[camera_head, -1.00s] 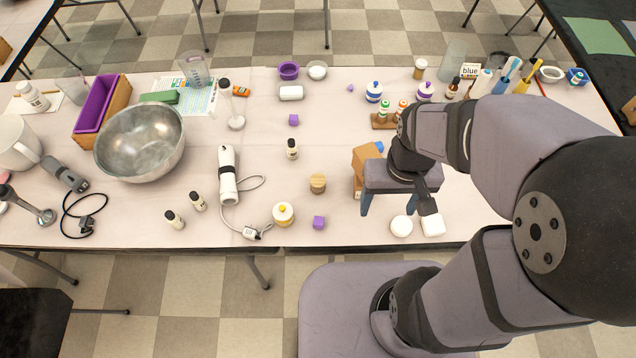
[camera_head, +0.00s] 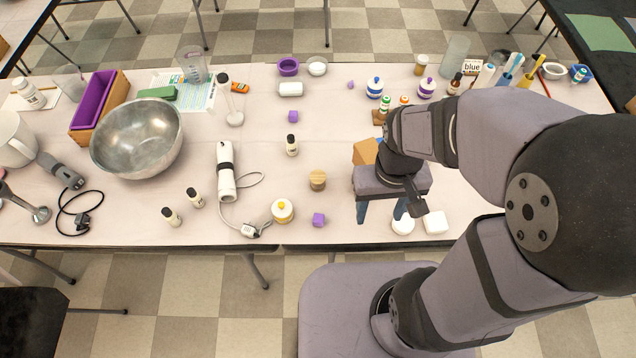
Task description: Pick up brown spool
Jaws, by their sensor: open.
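A small brown wooden cylinder, which I take as the brown spool (camera_head: 317,181), stands upright on the pale table near its front edge. My gripper (camera_head: 381,213) points down to the right of the spool, apart from it. Its blue-grey fingers are spread and nothing shows between them. How high the fingertips are above the table is hard to tell.
A purple cube (camera_head: 318,219) and a yellow-topped white jar (camera_head: 282,211) stand close to the spool. A tan block (camera_head: 365,152) is partly hidden behind my gripper. White pieces (camera_head: 435,222) lie to its right. A dark-capped bottle (camera_head: 292,146) stands behind the spool.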

